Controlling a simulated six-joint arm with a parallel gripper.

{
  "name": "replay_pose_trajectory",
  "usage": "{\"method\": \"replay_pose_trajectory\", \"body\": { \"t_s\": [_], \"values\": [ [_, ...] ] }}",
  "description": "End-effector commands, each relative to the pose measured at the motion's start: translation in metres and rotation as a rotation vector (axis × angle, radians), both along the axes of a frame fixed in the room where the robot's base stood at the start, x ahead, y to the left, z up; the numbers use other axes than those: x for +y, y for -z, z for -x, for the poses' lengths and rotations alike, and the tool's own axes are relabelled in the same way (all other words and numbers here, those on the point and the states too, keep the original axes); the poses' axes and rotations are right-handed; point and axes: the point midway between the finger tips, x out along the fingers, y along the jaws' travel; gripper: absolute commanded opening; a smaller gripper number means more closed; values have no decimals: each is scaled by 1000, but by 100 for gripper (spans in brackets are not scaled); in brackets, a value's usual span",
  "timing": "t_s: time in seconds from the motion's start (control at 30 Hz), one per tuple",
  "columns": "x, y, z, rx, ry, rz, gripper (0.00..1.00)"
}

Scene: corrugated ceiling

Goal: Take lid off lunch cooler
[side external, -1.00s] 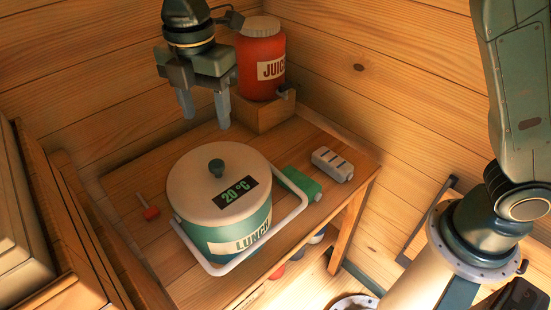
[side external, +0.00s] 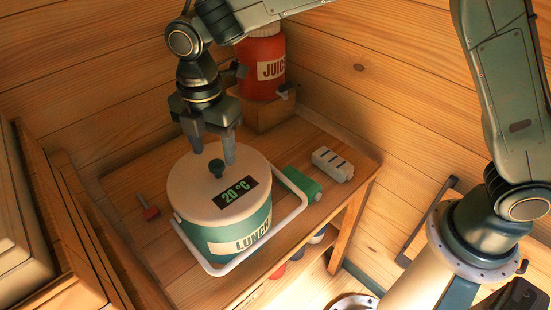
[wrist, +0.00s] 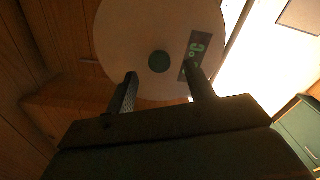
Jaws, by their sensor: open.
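The lunch cooler (side external: 226,236) is a round green tub with a LUNCH label, standing on the wooden table. Its cream lid (side external: 192,188) is on top, with a dark knob (side external: 216,168) in the middle and a 20 °C display (side external: 235,192). A white bail handle (side external: 301,205) hangs around the cooler's front and right side. My gripper (side external: 213,155) is open and empty, pointing down over the back of the lid, close to the knob. In the wrist view the knob (wrist: 159,61) lies ahead of and between the two fingers (wrist: 162,82).
A red juice jug (side external: 262,65) stands on a wooden block (side external: 268,113) behind. A green object (side external: 302,186) and a grey box with dark slots (side external: 332,164) lie right of the cooler. Wooden walls enclose the table's back.

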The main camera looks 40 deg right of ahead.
Motion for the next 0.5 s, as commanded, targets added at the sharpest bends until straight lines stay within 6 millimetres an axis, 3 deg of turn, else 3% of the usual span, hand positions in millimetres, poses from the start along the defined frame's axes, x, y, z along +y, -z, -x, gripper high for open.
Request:
{"method": "replay_pose_trajectory", "body": {
  "t_s": [0.5],
  "values": [
    [-1,47,-1,2,0,1,54]
  ]
}}
